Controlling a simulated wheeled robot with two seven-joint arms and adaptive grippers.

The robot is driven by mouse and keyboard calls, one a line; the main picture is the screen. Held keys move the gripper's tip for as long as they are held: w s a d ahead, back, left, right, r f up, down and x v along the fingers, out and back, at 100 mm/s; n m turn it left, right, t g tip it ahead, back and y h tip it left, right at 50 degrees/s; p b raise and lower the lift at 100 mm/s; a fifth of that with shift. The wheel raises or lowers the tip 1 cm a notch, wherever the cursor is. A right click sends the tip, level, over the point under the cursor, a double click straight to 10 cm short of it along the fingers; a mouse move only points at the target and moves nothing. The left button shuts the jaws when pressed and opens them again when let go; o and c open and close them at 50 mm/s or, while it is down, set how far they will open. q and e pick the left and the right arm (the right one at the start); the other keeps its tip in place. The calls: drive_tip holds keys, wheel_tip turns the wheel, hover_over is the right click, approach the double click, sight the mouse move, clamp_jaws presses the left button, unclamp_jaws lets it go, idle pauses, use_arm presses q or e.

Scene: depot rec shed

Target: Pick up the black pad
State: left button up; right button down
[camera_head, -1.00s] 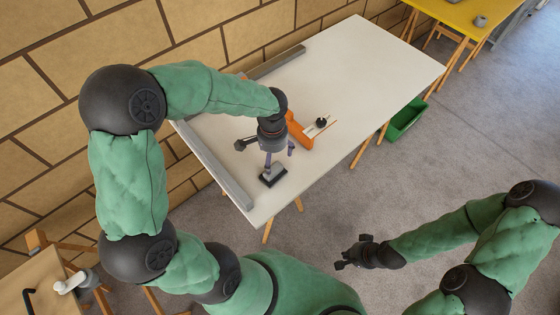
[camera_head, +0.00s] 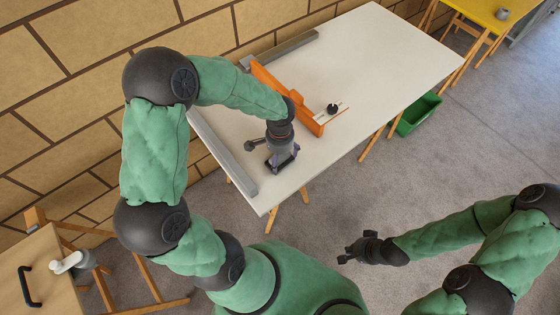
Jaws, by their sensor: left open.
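The black pad (camera_head: 271,168), a small dark block with a grey upper part, lies near the front left corner of the white table. My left gripper (camera_head: 281,163) points down over it, open, its purplish fingers low at the pad's sides. The gripper hides most of the pad, and I cannot tell whether the fingers touch it. My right gripper (camera_head: 346,253) is empty and open above the floor, in front of the table and away from the pad.
The white table (camera_head: 390,60) has grey rails (camera_head: 222,155) along its left and back edges. An orange bar (camera_head: 290,98) and a piece with a black knob (camera_head: 333,108) lie behind the gripper. A green bin (camera_head: 417,113) stands below. The table's right part is clear.

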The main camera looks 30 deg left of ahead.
use_arm(q)
drive_tip(key=shift+f, duration=0.15)
drive_tip(key=shift+c, duration=0.3)
drive_tip(key=c, duration=1.4)
drive_tip(key=shift+c, duration=0.2)
drive_tip(key=shift+s, duration=0.1)
drive_tip(key=shift+d, duration=0.1)
drive_tip(key=shift+r+p, duration=0.3)
drive_tip(key=shift+r, duration=0.25)
wheel_tip(320, 180, up, 2)
drive_tip(key=shift+r+p, duration=0.2)
drive_tip(key=shift+p, duration=0.3)
drive_tip(key=s+r+p, duration=0.3)
drive_tip(key=s+r, duration=0.2)
drive_tip(key=r, duration=0.1)
drive_tip(key=shift+s+r, duration=0.15)
drive_tip(key=shift+r, duration=0.1)
drive_tip(key=s+r, duration=0.1)
drive_tip(key=s, duration=0.1)
drive_tip(key=s+r+p, duration=0.1)
drive_tip(key=s, duration=0.2)
drive_tip(key=s+r+p, duration=0.1)
drive_tip(key=s, duration=0.2)
drive_tip(key=shift+s+d, duration=0.25)
drive_tip(key=shift+d, duration=0.05)
